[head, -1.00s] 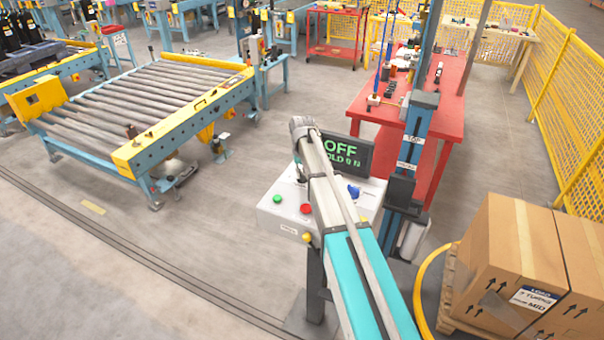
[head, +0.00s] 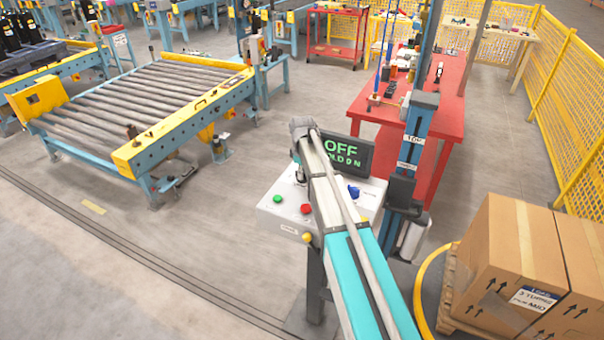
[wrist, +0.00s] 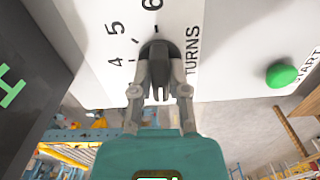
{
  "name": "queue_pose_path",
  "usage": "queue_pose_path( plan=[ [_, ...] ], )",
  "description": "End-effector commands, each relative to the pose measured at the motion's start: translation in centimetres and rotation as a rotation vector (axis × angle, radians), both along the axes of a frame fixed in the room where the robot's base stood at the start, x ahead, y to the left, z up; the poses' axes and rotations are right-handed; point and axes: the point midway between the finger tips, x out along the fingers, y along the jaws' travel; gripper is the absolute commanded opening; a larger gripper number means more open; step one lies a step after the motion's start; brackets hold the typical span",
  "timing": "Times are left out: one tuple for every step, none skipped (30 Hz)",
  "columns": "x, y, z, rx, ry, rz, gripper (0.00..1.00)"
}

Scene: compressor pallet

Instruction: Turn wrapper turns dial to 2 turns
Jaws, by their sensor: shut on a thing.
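The turns dial (wrist: 160,47) is a dark knob on the white control panel (wrist: 220,60), beside the word TURNS. The numbers 4, 5 and 6 show around it; the rest of its scale and the set number cannot be read. My gripper (wrist: 161,72) is shut on the knob, one finger on each side.
A green button (wrist: 281,74) sits right of the dial in the wrist view. The head view shows a red button (head: 306,209) and a blue knob (head: 353,191). A teal post (head: 416,140) and cartons (head: 505,260) stand to the right. Floor left of the box is clear.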

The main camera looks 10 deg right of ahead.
Motion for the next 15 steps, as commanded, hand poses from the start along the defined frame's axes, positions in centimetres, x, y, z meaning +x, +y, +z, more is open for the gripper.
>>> queue_pose_path(
  plan=[
    [0.34, 0.00, 0.05, 0.001, -0.007, 0.021, 0.00],
    [0.33, 0.00, 0.05, 0.001, -0.007, 0.031, 0.00],
    [0.33, 0.00, 0.05, 0.001, -0.007, 0.044, 0.00],
    [0.33, 0.00, 0.05, 0.001, -0.007, 0.053, 0.00],
    [0.33, 0.00, 0.05, 0.001, -0.007, 0.059, 0.00],
    [0.34, -0.01, 0.05, 0.001, -0.007, 0.066, 0.00],
    [0.34, -0.01, 0.05, 0.001, -0.007, 0.071, 0.00],
    [0.35, -0.02, 0.05, 0.001, -0.007, 0.075, 0.00],
    [0.35, -0.02, 0.05, 0.001, -0.007, 0.078, 0.00],
    [0.35, -0.02, 0.05, 0.001, -0.007, 0.080, 0.00],
    [0.35, -0.02, 0.05, 0.001, -0.007, 0.081, 0.00],
    [0.34, -0.02, 0.05, 0.001, -0.007, 0.081, 0.00],
    [0.34, -0.02, 0.05, 0.001, -0.007, 0.081, 0.00],
    [0.35, -0.03, 0.05, 0.001, -0.007, 0.081, 0.00],
    [0.35, -0.03, 0.05, 0.001, -0.007, 0.081, 0.00]
  ],
)
